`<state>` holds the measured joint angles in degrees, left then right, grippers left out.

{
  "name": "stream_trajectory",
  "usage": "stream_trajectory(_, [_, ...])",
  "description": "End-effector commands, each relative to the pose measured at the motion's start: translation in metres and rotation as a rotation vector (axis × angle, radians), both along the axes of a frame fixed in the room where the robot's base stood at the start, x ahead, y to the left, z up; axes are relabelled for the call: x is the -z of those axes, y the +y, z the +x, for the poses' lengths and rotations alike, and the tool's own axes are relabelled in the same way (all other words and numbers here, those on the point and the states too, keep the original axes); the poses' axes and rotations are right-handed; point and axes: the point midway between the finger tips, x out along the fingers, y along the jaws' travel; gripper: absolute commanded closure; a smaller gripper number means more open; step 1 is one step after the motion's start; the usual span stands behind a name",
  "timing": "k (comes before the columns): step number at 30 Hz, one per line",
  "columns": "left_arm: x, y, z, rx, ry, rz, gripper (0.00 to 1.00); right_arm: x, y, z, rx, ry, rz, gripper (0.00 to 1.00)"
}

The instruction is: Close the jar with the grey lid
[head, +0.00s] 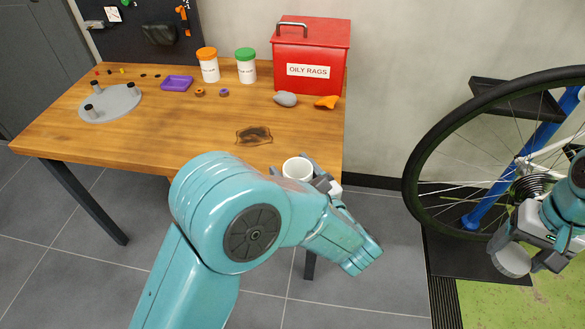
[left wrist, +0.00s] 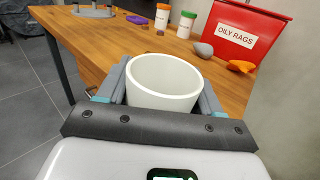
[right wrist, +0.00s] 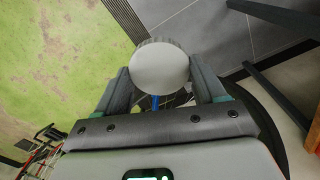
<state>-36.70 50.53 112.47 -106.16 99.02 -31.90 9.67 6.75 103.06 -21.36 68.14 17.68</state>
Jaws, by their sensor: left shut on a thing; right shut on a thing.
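The white open jar (head: 297,169) is held upright in my left gripper (head: 310,175), near the front right corner of the table. The left wrist view shows the jar (left wrist: 165,82) between the two fingers of my left gripper (left wrist: 163,85), its mouth open and uncovered. My right gripper (head: 522,245) is far to the right, in front of the bicycle wheel, shut on the grey lid (head: 511,260). In the right wrist view the round lid (right wrist: 160,68) sits between the fingertips of my right gripper (right wrist: 162,75). Jar and lid are well apart.
The wooden table (head: 190,125) holds a red oily-rags bin (head: 309,55), an orange-lidded jar (head: 208,65), a green-lidded jar (head: 245,66), a purple tray (head: 177,83), a grey round plate (head: 112,104), and grey and orange cloths. A bicycle wheel (head: 413,160) stands at right.

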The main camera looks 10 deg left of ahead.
Motion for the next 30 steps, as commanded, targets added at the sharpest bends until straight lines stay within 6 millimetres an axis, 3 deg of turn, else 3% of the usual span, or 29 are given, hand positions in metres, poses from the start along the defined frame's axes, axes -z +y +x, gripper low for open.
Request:
stream_trajectory(13, [0.0,0.0,0.001,-0.001,0.0,0.0,0.67,0.0,0.001,0.001,0.0,0.0,0.0,0.59])
stream_trajectory(14, [0.0,0.0,0.001,-0.001,0.0,0.0,0.45,0.0,0.001,0.001,0.0,0.0,0.0,0.59])
stream_trajectory(18, [0.0,0.0,0.0,-0.001,0.0,0.0,0.9,0.0,0.0,0.0,0.0,0.0,0.0,0.59])
stream_trajectory(26, [0.0,0.0,0.0,-0.002,0.0,0.0,0.9,0.0,0.0,0.0,-0.001,-0.001,0.0,0.59])
stream_trajectory(30, [0.0,0.011,0.002,-0.025,-0.001,-0.001,0.9,0.0,0.007,0.003,-0.019,0.0,0.001,0.59])
